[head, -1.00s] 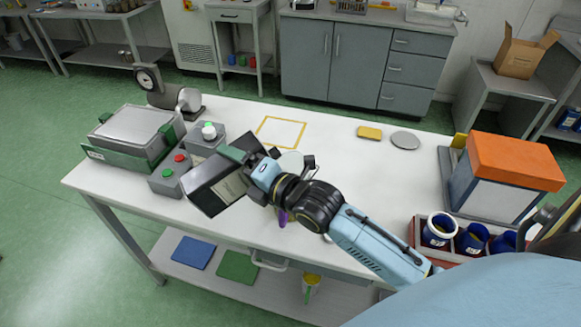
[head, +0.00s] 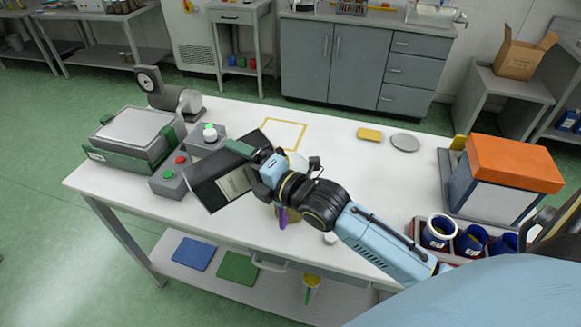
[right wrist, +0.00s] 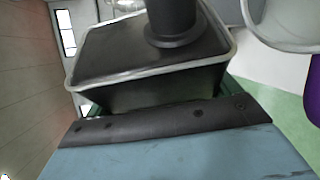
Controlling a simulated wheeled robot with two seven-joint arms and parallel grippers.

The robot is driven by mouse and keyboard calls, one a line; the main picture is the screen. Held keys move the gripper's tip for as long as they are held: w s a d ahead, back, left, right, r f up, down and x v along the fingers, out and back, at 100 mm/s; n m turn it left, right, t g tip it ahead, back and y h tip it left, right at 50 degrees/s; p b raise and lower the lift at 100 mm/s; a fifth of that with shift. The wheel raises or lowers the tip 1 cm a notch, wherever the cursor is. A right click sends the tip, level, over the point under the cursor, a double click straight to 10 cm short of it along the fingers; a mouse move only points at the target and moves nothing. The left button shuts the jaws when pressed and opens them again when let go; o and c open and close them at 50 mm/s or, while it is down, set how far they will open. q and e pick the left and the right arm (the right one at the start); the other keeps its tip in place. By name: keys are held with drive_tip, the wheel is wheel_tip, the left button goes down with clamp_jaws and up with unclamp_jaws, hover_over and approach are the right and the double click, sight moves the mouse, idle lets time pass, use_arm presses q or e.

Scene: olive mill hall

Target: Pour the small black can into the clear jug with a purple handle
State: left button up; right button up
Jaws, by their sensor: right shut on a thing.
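The small black can (head: 218,178), with a pale label, is tilted above the table. My right gripper (head: 254,163) is shut on it. In the right wrist view the can (right wrist: 150,88) shows a silver rim and a black neck. The clear jug (head: 298,160) stands behind my right gripper and wrist, mostly hidden; its purple handle (head: 283,216) shows below the wrist. In the right wrist view the jug's rim (right wrist: 285,42) is right of the can's neck, apart from it. I see no stream. My left gripper is not in view.
A scale (head: 135,135) and button boxes (head: 170,178) stand left. A yellow outline (head: 290,122) marks the table behind. A small white cap (head: 330,238) lies near the front. An orange-topped box (head: 500,175) and a crate of blue containers (head: 440,232) stand right.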

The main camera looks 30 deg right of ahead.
drive_tip(key=shift+d+r+m, duration=0.25)
drive_tip(key=shift+d+m, duration=0.05)
idle(0.9)
drive_tip(key=shift+d+f+m+t+y, duration=0.15)
drive_tip(key=shift+m+t+y, duration=0.15)
drive_tip(key=shift+m, duration=0.3)
idle(2.5)
